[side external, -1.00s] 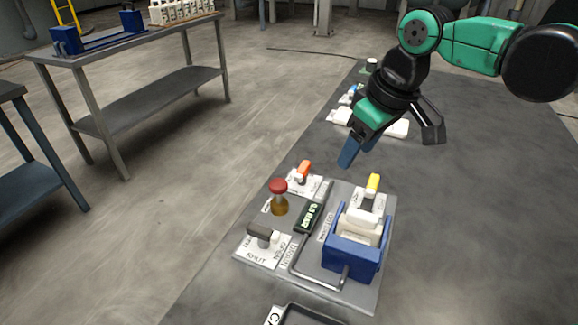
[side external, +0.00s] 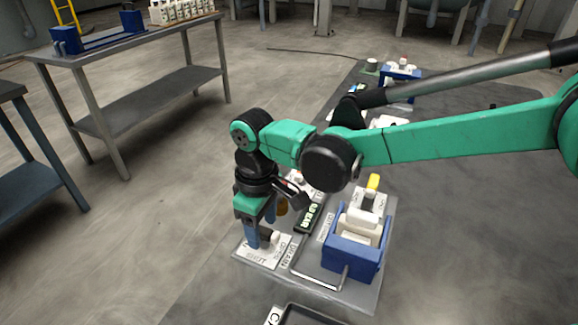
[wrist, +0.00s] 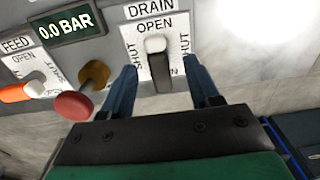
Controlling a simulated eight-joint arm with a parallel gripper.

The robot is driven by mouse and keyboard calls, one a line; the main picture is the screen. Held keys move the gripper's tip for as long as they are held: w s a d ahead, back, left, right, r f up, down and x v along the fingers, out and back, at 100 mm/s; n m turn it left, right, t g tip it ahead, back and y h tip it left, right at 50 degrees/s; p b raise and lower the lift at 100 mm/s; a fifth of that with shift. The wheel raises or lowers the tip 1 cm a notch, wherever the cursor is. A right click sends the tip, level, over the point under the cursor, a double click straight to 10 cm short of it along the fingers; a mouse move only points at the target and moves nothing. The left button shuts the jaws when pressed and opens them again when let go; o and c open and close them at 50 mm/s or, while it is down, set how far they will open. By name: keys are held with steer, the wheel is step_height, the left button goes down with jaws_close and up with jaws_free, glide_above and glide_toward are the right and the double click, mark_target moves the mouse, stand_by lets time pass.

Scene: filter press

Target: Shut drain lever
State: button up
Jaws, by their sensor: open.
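The drain lever (wrist: 157,68) has a grey and black handle on a white plate marked DRAIN, OPEN and SHUT. In the wrist view the handle points down the picture, towards my gripper, away from the upper OPEN mark. My gripper (wrist: 162,80) is open, with one blue finger on each side of the handle and a visible gap on both sides. In the side view my gripper (side external: 261,236) points down over the DRAIN plate (side external: 262,257), and its fingers hide most of the lever.
Left of the lever in the wrist view are a red-topped knob (wrist: 74,104), an orange FEED lever (wrist: 20,92) and a display (wrist: 64,24) reading 0.0 BAR. A blue frame (side external: 352,258) holding pale plates stands on the panel's right. A dark tray (side external: 305,314) lies in front.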

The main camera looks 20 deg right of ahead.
steer(key=shift+f, duration=0.2)
jaws_close()
steer(key=shift+m, duration=0.3)
steer(key=m, duration=0.3)
steer(key=shift+m, duration=0.3)
steer(key=m, duration=0.4)
steer(key=shift+m, duration=0.3)
steer(key=m, duration=0.9)
